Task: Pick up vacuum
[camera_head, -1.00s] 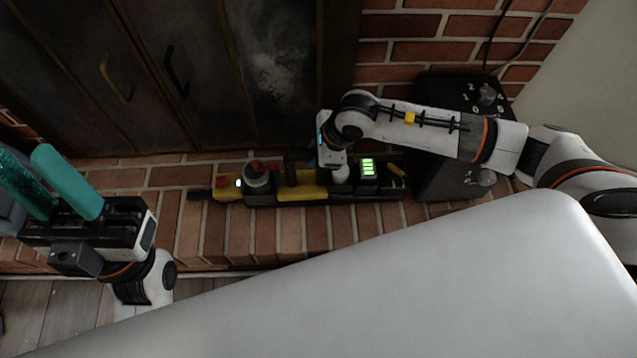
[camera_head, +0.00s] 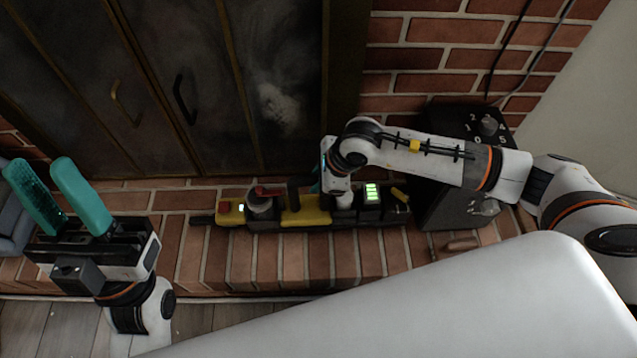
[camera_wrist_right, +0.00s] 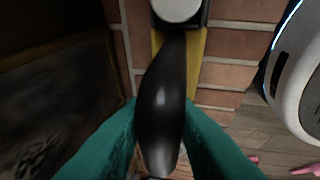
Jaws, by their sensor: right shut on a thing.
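The vacuum (camera_head: 305,215) is a long black and yellow tool with a red part and a green-lit battery display. In the head view it lies lengthwise along the brick hearth ledge. My right gripper (camera_wrist_right: 160,145) is shut on the vacuum's black handle (camera_wrist_right: 163,90), with a teal finger on each side of it in the right wrist view. In the head view the right fingers are mostly hidden behind my wrist. Whether the vacuum is clear of the ledge I cannot tell. My left gripper (camera_head: 58,195) is open and empty at the far left, its teal fingers apart.
Dark fireplace doors (camera_head: 180,90) with handles stand behind the ledge. A black box with numbered dials (camera_head: 460,165) stands at the right end, against the brick wall (camera_head: 440,55). The brick ledge (camera_head: 290,265) in front of the vacuum is clear.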

